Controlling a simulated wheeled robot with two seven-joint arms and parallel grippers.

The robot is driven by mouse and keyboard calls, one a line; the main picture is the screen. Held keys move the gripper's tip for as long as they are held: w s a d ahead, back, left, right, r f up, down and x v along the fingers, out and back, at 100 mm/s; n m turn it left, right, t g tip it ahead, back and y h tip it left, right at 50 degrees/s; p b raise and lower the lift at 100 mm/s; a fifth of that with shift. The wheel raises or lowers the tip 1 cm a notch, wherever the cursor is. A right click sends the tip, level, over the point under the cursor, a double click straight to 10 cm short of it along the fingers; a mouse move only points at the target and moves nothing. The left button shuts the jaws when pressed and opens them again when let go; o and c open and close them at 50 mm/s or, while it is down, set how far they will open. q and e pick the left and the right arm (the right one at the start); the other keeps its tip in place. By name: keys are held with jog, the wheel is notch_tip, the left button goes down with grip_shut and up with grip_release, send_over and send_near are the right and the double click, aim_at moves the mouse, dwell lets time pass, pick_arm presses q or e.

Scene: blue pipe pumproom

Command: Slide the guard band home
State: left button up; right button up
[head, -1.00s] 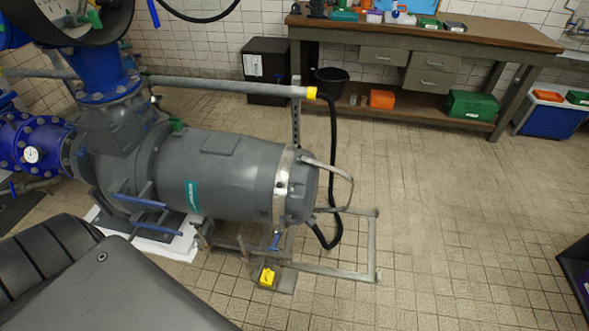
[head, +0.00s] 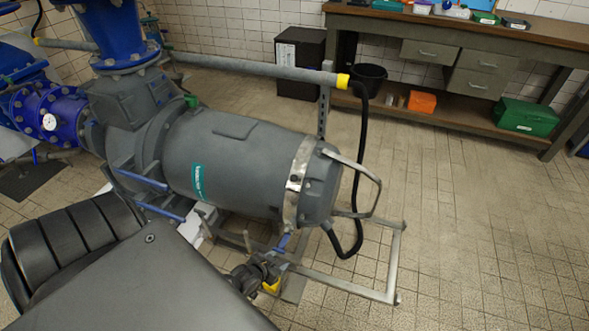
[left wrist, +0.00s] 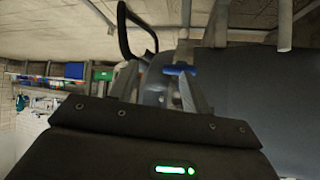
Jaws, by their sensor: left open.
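The guard band (head: 297,185) is a bright metal strap around the far end of the grey motor casing (head: 235,165) in the head view. A short blue handle (head: 283,242) sticks out at its lower end; a blue handle also shows in the left wrist view (left wrist: 179,69). My left gripper (head: 274,264) is low beside the motor, just below that handle. In the left wrist view its fingers (left wrist: 158,85) are apart, with the blue handle near the tip of the right-hand finger. I cannot tell whether they touch. My right gripper is out of view.
A metal hoop (head: 362,180) and a black hose (head: 357,215) stand off the motor's end. A low pipe frame (head: 393,262) lies beyond on the floor. A yellow piece (head: 271,286) is partly hidden below my gripper. The tiled floor to the right is clear.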

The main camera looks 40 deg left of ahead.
pick_arm(q)
jog(key=w+a+r+t+b, duration=0.4)
jog(key=w+a+r, duration=0.1)
jog(key=w+r, duration=0.2)
jog(key=t+y+b, duration=0.1)
jog(key=t+b, duration=0.3)
send_near(293, 180)
jog(key=shift+m, duration=0.4)
jog(key=w, duration=0.3)
jog(key=w+b, duration=0.1)
jog(key=w, duration=0.2)
jog(key=w+a+b, duration=0.1)
jog(key=w, duration=0.3)
jog(key=shift+r, duration=0.15)
jog(key=shift+w, duration=0.45)
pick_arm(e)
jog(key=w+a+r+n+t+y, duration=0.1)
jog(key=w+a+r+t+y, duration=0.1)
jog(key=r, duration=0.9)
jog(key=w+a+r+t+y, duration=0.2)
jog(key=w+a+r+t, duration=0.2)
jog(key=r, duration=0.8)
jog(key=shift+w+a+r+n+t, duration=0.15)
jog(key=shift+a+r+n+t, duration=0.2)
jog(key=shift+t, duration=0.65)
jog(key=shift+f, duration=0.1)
pick_arm(q)
grip_shut()
